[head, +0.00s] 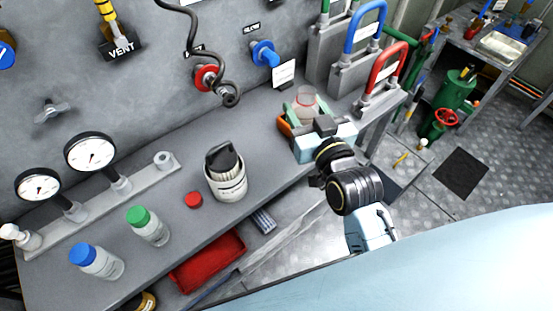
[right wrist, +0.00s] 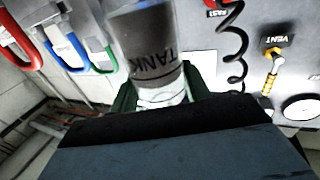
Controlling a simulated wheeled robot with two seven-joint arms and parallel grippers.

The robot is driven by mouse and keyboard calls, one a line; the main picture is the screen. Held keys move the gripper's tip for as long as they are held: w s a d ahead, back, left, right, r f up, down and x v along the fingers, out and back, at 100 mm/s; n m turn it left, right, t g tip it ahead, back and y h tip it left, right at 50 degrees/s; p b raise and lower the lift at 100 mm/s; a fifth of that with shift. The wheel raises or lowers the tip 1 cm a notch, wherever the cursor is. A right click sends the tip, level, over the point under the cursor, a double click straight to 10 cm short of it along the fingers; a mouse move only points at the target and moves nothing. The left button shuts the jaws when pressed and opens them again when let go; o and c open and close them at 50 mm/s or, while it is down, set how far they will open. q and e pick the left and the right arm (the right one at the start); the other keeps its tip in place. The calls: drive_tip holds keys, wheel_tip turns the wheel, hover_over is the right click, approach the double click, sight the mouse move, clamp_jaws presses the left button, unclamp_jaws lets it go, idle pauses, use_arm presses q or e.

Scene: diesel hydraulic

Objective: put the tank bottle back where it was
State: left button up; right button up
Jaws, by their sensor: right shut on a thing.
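My right gripper (head: 303,112) is at the right end of the grey bench, with its green fingers shut on the tank bottle (head: 307,97). The bottle is clear, with a reddish tint at the top in the head view. In the right wrist view the bottle (right wrist: 152,52) shows a dark band reading TANK, and its lower part is hidden by the gripper. I cannot tell whether it touches the bench. My left gripper is not in view.
Padlock-shaped red (head: 385,72) and blue (head: 362,33) handles stand close beyond the gripper. A coiled hose (head: 208,60) hangs behind.

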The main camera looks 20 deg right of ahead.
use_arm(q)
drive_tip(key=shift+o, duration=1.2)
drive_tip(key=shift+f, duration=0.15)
use_arm(e)
drive_tip(key=shift+w+a+n+y, duration=0.15)
drive_tip(key=shift+a+n+y, duration=0.25)
drive_tip(key=shift+a, duration=0.05)
use_arm(q)
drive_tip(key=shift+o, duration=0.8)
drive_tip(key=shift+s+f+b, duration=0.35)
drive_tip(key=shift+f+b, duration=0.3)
drive_tip(key=shift+b, duration=0.15)
use_arm(e)
drive_tip(key=w+a+f+n+g+y, duration=0.2)
drive_tip(key=w+a+f+n+y, duration=0.15)
drive_tip(key=a+y, duration=0.3)
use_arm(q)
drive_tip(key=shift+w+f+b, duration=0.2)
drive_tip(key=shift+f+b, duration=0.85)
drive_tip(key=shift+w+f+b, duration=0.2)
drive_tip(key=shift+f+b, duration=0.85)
use_arm(e)
drive_tip(key=shift+n+y, duration=0.55)
drive_tip(key=shift+n, duration=0.1)
drive_tip(key=shift+s+d+f, duration=0.1)
drive_tip(key=shift+d+f, duration=0.1)
drive_tip(key=shift+f, duration=2.5)
drive_tip(key=shift+s+d+f, duration=0.1)
drive_tip(key=shift+d+f, duration=0.1)
drive_tip(key=shift+f, duration=2.5)
